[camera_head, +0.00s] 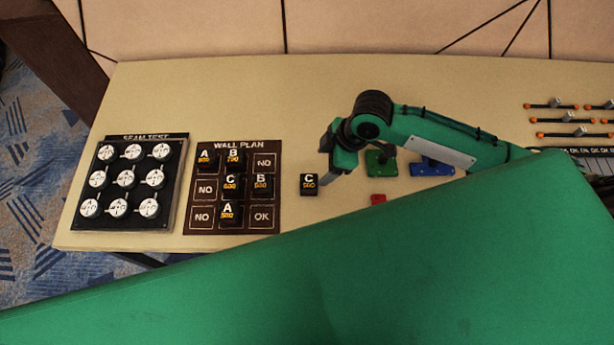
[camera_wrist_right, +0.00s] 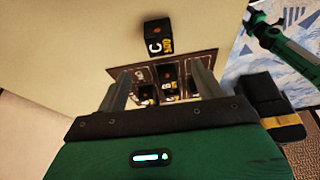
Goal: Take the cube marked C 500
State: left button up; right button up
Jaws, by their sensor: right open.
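The cube marked C 500 (camera_head: 310,184) is small and black with a white C and an orange number. It sits alone on the tan tabletop, right of the brown wall plan board. It also shows in the right wrist view (camera_wrist_right: 158,38), just beyond the fingertips and apart from them. My right gripper (camera_head: 334,173) is open and empty, above and just right of the cube in the head view. Its two spread fingers show in the right wrist view (camera_wrist_right: 163,78). My left gripper is not in view.
The wall plan board (camera_head: 205,186) carries several black marked cubes. A black panel with white round knobs (camera_head: 125,226) lies further left. Green (camera_head: 376,160), blue (camera_head: 432,168) and red (camera_head: 378,198) pieces lie right of the cube. My large green part hides the table's front.

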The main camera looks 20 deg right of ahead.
send_over(310, 181)
jog(key=d, duration=0.2)
jog(key=f, duration=0.4)
jog(key=shift+s+a+f, duration=0.15)
jog(key=shift+a+f, duration=0.05)
jog(key=shift+f, duration=0.15)
jog(key=shift+a+f, duration=0.1)
jog(key=shift+f, duration=0.25)
jog(key=shift+a+f+p, duration=0.2)
jog(key=shift+f+p, duration=0.2)
jog(key=shift+f, duration=0.05)
jog(key=x, duration=0.1)
jog(key=p+x, duration=0.1)
jog(key=x, duration=0.1)
jog(key=shift+f, duration=0.8)
jog(key=c, duration=1)
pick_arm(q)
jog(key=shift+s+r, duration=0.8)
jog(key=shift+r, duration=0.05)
pick_arm(e)
jog(key=shift+a, duration=0.1)
jog(key=shift+c, duration=0.4)
